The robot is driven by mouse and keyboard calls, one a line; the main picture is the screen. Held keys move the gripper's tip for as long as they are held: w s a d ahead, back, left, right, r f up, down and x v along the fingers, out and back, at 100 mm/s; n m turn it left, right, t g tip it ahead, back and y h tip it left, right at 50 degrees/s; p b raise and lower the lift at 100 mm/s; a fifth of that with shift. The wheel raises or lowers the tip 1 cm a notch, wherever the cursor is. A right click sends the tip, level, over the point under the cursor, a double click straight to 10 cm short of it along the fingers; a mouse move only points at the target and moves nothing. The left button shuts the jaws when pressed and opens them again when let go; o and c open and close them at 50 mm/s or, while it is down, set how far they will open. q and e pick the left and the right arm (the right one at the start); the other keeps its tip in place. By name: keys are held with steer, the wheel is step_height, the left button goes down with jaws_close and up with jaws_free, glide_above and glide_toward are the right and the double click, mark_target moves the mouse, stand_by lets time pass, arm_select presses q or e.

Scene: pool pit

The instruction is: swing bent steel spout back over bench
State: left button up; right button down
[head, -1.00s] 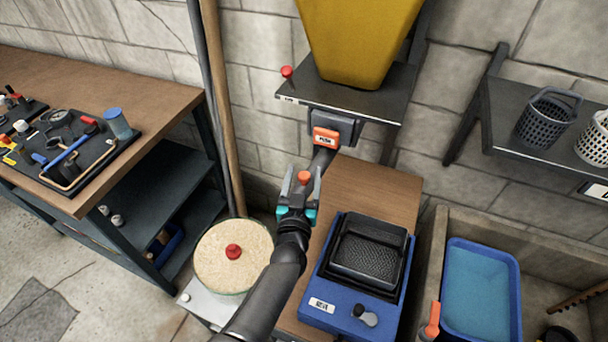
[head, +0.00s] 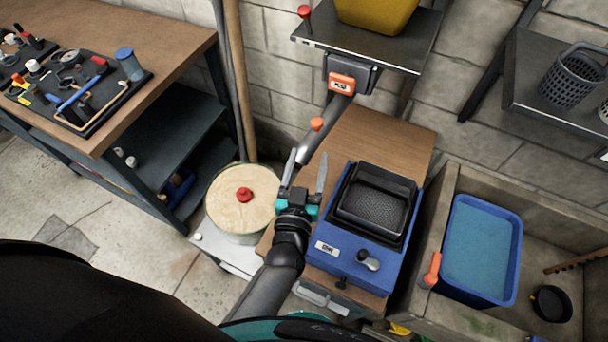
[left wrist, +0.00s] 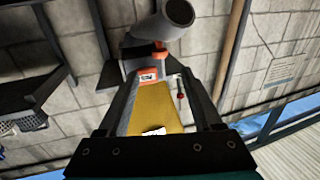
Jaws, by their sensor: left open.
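The bent steel spout (head: 313,143) comes down and left from a dark block with an orange label (head: 341,83) under the shelf. An orange knob (head: 317,124) sits on the spout. In the head view its lower end appears over the left edge of the wooden bench (head: 385,140). My left gripper (head: 305,163) is open and empty, just below the spout's end in the picture. The left wrist view shows the spout's round open mouth (left wrist: 179,11) beyond the fingers, apart from them. My right gripper is not in view.
A blue machine with a black tray (head: 330,258) fills much of the bench. A pale-lidded round tub with a red knob (head: 222,205) stands to its left. A stone sink (head: 440,185) holding a blue basin is at right. The yellow hopper (head: 375,14) sits above.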

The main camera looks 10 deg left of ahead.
arm_select(q)
steer(key=shift+s+d, duration=0.1)
steer(key=shift+s, duration=1.95)
